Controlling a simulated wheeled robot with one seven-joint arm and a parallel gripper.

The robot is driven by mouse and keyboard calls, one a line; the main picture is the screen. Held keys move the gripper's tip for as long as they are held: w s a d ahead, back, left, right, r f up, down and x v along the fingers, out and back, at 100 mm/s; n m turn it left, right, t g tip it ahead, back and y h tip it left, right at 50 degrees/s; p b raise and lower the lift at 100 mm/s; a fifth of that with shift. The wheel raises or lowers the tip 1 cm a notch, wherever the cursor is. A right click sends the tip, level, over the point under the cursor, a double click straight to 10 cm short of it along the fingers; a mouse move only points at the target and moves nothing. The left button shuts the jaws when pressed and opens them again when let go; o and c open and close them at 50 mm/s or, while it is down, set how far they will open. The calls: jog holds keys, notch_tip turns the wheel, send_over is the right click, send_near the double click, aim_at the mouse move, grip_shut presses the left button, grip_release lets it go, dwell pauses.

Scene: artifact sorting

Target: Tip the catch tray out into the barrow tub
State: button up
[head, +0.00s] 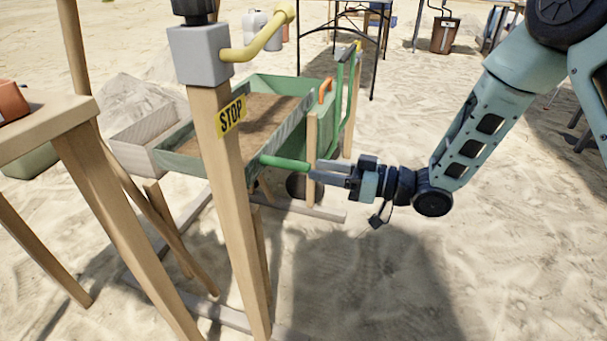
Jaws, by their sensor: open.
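A green tray (168,166) with brown soil in it sits on a wooden stand, left of centre; I take it for the catch tray. A green bar handle (284,163) sticks out from its near right side. My gripper (318,171) is open, with its fingers pointing left at the handle's free end. Whether the fingertips touch or straddle the handle is not clear. An orange grip (325,90) shows at the tray's far right side. The barrow tub cannot be clearly identified; a wooden post hides part of the tray.
A wooden post (231,175) with a STOP label, grey box and yellow lever stands in front of the tray. A wooden table (75,106) is at the left. Sand at the lower right is open.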

aim_at(303, 167)
jog(key=shift+b+x, duration=0.7)
jog(key=shift+x, duration=1.75)
grip_shut()
